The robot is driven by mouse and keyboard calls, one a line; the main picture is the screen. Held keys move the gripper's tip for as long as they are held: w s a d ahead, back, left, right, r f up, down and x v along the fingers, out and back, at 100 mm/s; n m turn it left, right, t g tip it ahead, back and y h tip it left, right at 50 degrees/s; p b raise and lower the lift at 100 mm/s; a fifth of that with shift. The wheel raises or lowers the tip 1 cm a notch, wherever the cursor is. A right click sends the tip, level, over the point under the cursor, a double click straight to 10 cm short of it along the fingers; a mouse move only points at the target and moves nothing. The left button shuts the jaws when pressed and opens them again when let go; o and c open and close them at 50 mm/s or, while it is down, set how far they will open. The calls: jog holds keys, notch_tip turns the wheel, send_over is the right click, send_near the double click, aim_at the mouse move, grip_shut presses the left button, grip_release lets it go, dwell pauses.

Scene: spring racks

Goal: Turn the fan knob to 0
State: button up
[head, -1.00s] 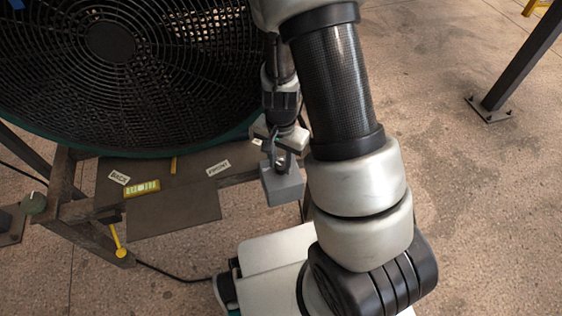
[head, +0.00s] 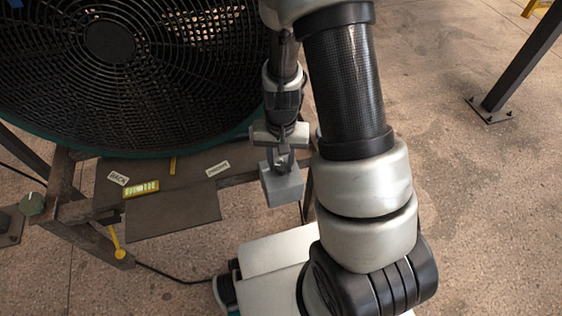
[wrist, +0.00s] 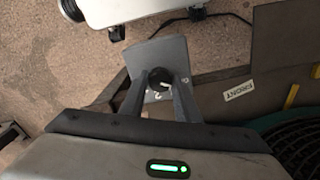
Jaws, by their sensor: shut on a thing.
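The fan knob (wrist: 160,77) is a small black round knob on the face of a grey control box (wrist: 150,52). In the wrist view my gripper (wrist: 159,84) has one finger on each side of the knob and is shut on it. A light pointer line shows on the knob, and small pale marks show on the box below it. I cannot read the setting. In the head view the grey box (head: 284,187) is just below my gripper (head: 282,160), at the frame's edge. The knob is hidden there by the fingers.
The large black fan (head: 110,80) fills the upper left of the head view. Its frame carries "BACK" (head: 118,178) and "FRONT" (head: 218,169) labels, a yellow level (head: 141,189) and a green round knob (head: 32,204). A dark post (head: 520,60) stands at right.

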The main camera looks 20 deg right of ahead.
jog(key=o, duration=1)
jog(key=shift+o, duration=0.2)
notch_tip(320, 180, up, 18)
jog(key=p, duration=0.5)
jog(key=shift+f, duration=0.25)
notch_tip(320, 180, up, 10)
jog(key=n+t, duration=0.2)
send_over(281, 166)
jog(key=s, duration=0.2)
jog(key=s+r+n+t, duration=0.2)
jog(key=s+r+t, duration=0.2)
jog(key=s+r, duration=0.6)
notch_tip(281, 166, up, 17)
jog(key=p, duration=1.6)
jog(key=shift+w+p, duration=0.35)
jog(key=shift+p, duration=0.05)
